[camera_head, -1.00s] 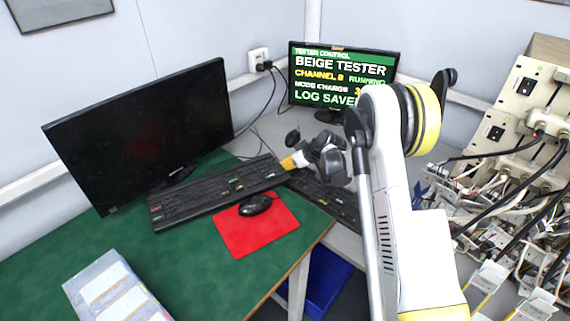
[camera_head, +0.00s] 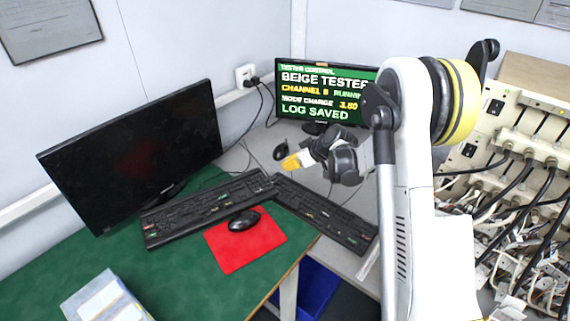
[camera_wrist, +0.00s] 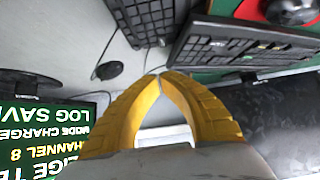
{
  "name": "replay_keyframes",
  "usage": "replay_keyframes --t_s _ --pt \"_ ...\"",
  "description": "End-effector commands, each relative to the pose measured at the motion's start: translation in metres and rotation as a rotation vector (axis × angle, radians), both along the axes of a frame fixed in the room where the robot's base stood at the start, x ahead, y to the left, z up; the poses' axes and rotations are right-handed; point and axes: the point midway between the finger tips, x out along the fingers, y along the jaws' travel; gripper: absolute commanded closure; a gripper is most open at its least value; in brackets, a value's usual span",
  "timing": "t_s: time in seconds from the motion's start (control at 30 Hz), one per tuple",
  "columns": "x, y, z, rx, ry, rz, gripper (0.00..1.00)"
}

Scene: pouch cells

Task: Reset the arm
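My gripper (camera_head: 292,163) is in the middle of the head view, above the desks and near the inner ends of the two keyboards. In the wrist view its yellow fingers (camera_wrist: 159,76) meet at their tips, with nothing visible between them. My arm rises at the right of the head view and folds over toward the gripper. The tester screen (camera_head: 320,92) stands behind the gripper; it reads "BEIGE TESTER", "CHANNEL 8" and "LOG SAVED". It also shows upside down in the wrist view (camera_wrist: 40,140).
A dark monitor (camera_head: 135,150), a keyboard (camera_head: 200,205) and a mouse (camera_head: 243,220) on a red mat (camera_head: 245,250) occupy the green desk. A second keyboard (camera_head: 325,212) lies on the grey desk. A cabled beige rack (camera_head: 515,125) stands right. A pale box (camera_head: 100,300) sits front left.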

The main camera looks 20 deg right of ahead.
Motion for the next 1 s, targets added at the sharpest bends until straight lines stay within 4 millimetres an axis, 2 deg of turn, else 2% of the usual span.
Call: replay_keyframes --t_s 0.63,0.77,0.83,1.0 --pt "-0.002 0.001 0.004 -0.001 0.003 -0.004 1.0" --pt "-0.016 0.007 0.031 -0.005 0.027 -0.035 1.0" --pt "-0.032 0.012 0.056 -0.009 0.05 -0.067 1.0" --pt "-0.09 0.024 0.118 -0.025 0.111 -0.172 1.0"
